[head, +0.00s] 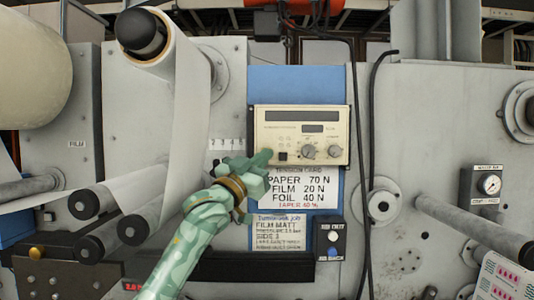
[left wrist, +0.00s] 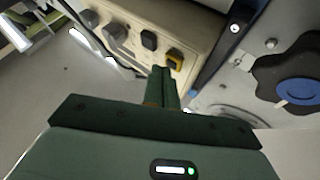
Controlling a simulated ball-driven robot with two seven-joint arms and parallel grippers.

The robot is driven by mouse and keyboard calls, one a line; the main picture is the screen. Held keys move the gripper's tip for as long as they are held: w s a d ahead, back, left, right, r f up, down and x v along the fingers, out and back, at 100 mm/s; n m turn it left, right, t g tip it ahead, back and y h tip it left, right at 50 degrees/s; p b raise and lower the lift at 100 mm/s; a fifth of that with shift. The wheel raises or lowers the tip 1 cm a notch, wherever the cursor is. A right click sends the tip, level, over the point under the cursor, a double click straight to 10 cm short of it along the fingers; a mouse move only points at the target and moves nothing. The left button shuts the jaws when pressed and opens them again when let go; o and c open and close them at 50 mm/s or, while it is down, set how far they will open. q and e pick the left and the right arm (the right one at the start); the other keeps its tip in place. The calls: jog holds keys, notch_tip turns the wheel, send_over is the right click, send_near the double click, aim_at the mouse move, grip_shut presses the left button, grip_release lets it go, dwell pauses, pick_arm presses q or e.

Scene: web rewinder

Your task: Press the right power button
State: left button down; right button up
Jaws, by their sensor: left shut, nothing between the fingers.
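The cream control panel (head: 270,112) is mounted on the blue plate (head: 262,80); it also shows in the left wrist view (left wrist: 205,15). A dark square button (head: 283,156) sits left of the two round knobs (head: 321,151). In the left wrist view, this black button (left wrist: 148,40) lies beside a yellow-edged button (left wrist: 174,58). Labels are too small to tell which is the power button. My left gripper (head: 268,157) is shut and empty at the panel's lower-left corner, hiding part of it. In the wrist view its fingertips (left wrist: 165,72) are close to the yellow-edged button; contact is unclear.
Paper cards (head: 297,188) hang below the panel. A small black switch box (head: 330,240) is lower right. Black cables (head: 368,150) hang to the right of the panel. Rollers (head: 140,222) and a paper web (head: 192,110) stand at left.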

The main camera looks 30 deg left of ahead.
pick_arm(q)
jog(key=shift+w+a, duration=0.15)
jog(key=shift+w, duration=0.1)
jog(key=shift+s, duration=0.1)
dwell(0.4)
jog(key=shift+s+d+p, duration=0.35)
jog(key=shift+s+d, duration=0.1)
jog(key=shift+s, duration=0.15)
jog(key=shift+s+d+p, duration=0.2)
jog(key=shift+s+d, duration=0.3)
jog(key=shift+s, duration=0.35)
jog(key=shift+s+d+p, duration=0.15)
jog(key=shift+s+d, duration=0.4)
jog(key=shift+s, duration=0.3)
jog(key=shift+s+d+p, duration=0.2)
jog(key=shift+s+d, duration=0.3)
jog(key=shift+s, duration=0.35)
